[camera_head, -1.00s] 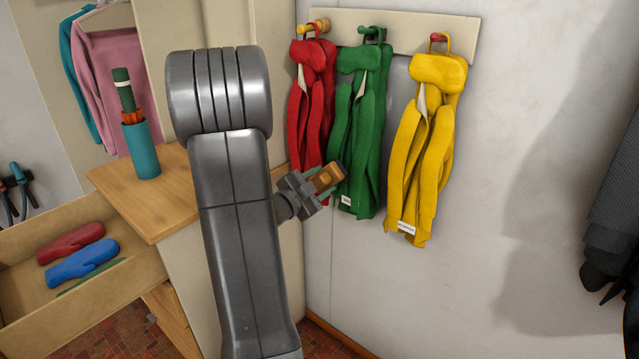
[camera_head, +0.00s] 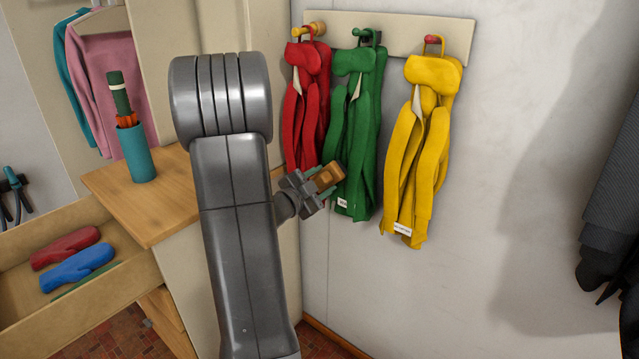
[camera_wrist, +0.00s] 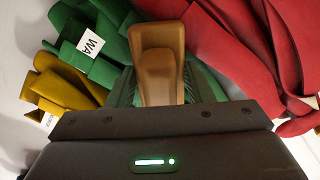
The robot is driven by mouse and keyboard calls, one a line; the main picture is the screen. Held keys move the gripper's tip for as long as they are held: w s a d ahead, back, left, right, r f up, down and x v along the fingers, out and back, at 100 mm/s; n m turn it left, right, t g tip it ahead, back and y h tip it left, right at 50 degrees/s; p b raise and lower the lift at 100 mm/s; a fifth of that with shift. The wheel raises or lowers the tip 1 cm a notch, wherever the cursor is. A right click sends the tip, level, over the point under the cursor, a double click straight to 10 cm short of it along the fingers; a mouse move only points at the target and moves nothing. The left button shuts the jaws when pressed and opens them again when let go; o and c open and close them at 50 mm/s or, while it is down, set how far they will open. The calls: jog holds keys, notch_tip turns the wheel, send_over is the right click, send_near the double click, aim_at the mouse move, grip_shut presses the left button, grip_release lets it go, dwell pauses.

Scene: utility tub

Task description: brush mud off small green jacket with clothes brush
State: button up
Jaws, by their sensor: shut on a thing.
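The small green jacket (camera_head: 355,130) hangs from a peg between a red and a yellow jacket; its lower part also shows in the wrist view (camera_wrist: 95,35). The brown clothes brush (camera_head: 328,176) is in my gripper (camera_head: 318,184), in front of the green jacket's lower left part. In the wrist view the brush (camera_wrist: 158,65) stands up from between the green finger pads, and my gripper is shut on it. I cannot tell whether the brush touches the cloth. Its bristles and any mud are not clear to see.
The red jacket (camera_head: 303,110) and yellow jacket (camera_head: 422,150) hang close on both sides. A wooden cabinet top (camera_head: 150,205) bears a teal holder (camera_head: 137,153). An open drawer (camera_head: 110,292) with mittens juts out at lower left. Dark clothing (camera_head: 615,220) hangs at the right.

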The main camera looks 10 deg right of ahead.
jog(key=shift+s+d+b, duration=0.8)
jog(key=shift+s+d, duration=0.45)
jog(key=shift+s, duration=0.25)
jog(key=shift+s+d+b, duration=0.75)
jog(key=shift+s+d, duration=0.5)
jog(key=shift+s, duration=0.25)
jog(key=shift+w+a, duration=0.3)
jog(key=shift+w, duration=0.15)
jog(key=shift+w+a+p, duration=0.3)
jog(key=shift+w+a, duration=0.8)
jog(key=shift+w, duration=0.2)
jog(key=shift+w+a+p, duration=0.25)
jog(key=shift+w+a, duration=0.85)
jog(key=shift+w, duration=0.2)
jog(key=v, duration=0.6)
jog(key=shift+s+a, duration=0.1)
